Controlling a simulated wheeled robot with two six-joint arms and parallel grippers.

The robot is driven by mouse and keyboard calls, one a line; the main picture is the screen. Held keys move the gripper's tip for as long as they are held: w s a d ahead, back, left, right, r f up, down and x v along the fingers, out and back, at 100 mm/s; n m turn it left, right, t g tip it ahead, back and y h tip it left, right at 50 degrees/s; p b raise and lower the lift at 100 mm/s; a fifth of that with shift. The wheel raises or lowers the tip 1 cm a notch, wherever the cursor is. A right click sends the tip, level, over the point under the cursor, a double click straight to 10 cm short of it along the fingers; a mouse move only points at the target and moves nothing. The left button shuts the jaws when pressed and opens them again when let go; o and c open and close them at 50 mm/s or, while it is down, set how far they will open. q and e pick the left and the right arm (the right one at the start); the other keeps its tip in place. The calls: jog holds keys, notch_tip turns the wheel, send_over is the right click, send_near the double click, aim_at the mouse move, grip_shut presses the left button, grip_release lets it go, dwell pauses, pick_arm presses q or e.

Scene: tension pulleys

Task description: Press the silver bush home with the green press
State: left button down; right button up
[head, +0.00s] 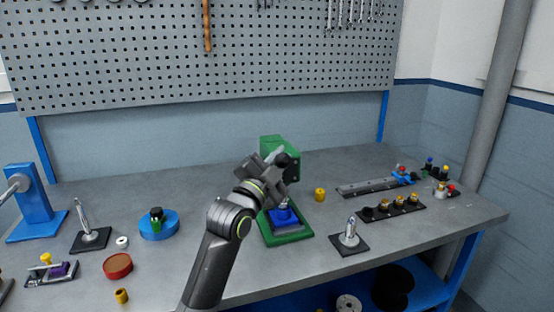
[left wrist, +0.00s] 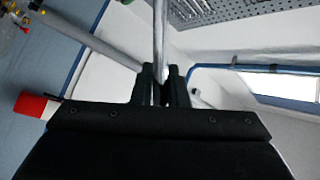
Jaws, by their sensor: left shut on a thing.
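The green press (head: 285,149) stands mid-bench on its green base (head: 290,237). A blue block (head: 284,216) sits on the base under the press head. I cannot make out the silver bush there; my arm and the press head cover part of that spot. My left gripper (head: 274,172) is up at the press head, in front of it. In the left wrist view its black fingers (left wrist: 162,86) are shut on a silver rod (left wrist: 161,36), which looks like the press lever. The rod's far end is hidden in the head view. My right gripper is not in view.
A yellow bush (head: 320,194) stands right of the press. A pin stand (head: 349,238) is at front right, with a black rack (head: 392,208) behind. A blue round fixture (head: 159,225) and a red-brown disc (head: 117,266) lie left. A red-ended part (left wrist: 32,104) shows beside the gripper.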

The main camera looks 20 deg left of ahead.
pick_arm(q)
jog(key=shift+w+f, duration=0.1)
jog(key=shift+f, duration=0.8)
jog(key=c, duration=1.7)
grip_release()
jog(key=shift+d, duration=0.15)
jog(key=shift+o, duration=1.2)
jog(key=shift+d+r, duration=0.2)
jog(key=shift+a+r, duration=0.1)
jog(key=shift+s+a+f, duration=0.1)
jog(key=shift+s+f, duration=0.1)
jog(key=shift+s, duration=0.25)
jog(key=r+p+v, duration=0.1)
jog(key=r+v, duration=0.1)
jog(key=v, duration=1.7)
jog(key=shift+s, duration=0.3)
